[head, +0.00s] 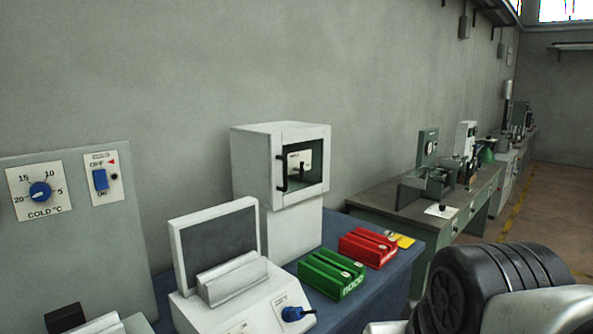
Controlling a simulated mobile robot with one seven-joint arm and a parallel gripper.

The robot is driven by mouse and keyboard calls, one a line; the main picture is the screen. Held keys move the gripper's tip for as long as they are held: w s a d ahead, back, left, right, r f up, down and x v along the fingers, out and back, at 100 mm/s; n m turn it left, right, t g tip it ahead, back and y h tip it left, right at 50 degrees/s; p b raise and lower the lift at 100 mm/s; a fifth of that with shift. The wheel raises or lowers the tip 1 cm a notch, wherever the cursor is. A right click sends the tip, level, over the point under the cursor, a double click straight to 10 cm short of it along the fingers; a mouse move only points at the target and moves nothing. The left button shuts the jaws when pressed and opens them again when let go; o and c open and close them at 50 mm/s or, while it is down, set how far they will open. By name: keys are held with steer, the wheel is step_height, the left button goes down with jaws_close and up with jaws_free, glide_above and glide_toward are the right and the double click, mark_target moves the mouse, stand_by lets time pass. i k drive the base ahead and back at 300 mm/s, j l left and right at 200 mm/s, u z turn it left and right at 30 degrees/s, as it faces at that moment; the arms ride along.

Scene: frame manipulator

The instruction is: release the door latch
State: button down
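A white box-shaped cabinet (258,165) stands on a white pedestal on the blue bench, near the middle of the head view. Its front has a framed opening or clear door (322,133); I cannot tell if the door is shut. A dark vertical handle (281,173) is at the front's left edge, and it may be the latch. Inside, a pale labelled part and a dark upright piece show. My gripper is not in view. A black ribbed and white part at the lower right is probably my own arm, apart from the cabinet in the picture.
A white device with a grey panel (217,250) and blue knob (293,313) stands in front of the cabinet. Green (332,275) and red (367,248) blocks lie to its right. A grey dial panel (75,235) is left. Another bench (388,196) stands beyond.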

mark_target(301, 169)
steer(key=l+u, duration=0.15)
steer(key=l, duration=0.4)
steer(key=k+l+u, duration=0.15)
steer(key=l, duration=0.4)
steer(key=i+l+u, duration=0.2)
steer(key=l, duration=0.35)
steer(key=l+u, duration=0.15)
steer(key=l, duration=0.4)
steer(key=i+l+u, duration=0.1)
steer(key=l, duration=0.25)
steer(key=i+l+u, duration=0.1)
steer(key=l, duration=0.25)
steer(key=i+l+u, duration=0.15)
steer(key=l, duration=0.25)
steer(key=i+l+u, duration=0.25)
steer(key=l, duration=0.4)
steer(key=i+l+u, duration=0.15)
steer(key=i+l, duration=0.3)
steer(key=i, duration=0.15)
steer(key=i+l+u, duration=0.1)
steer(key=i, duration=0.2)
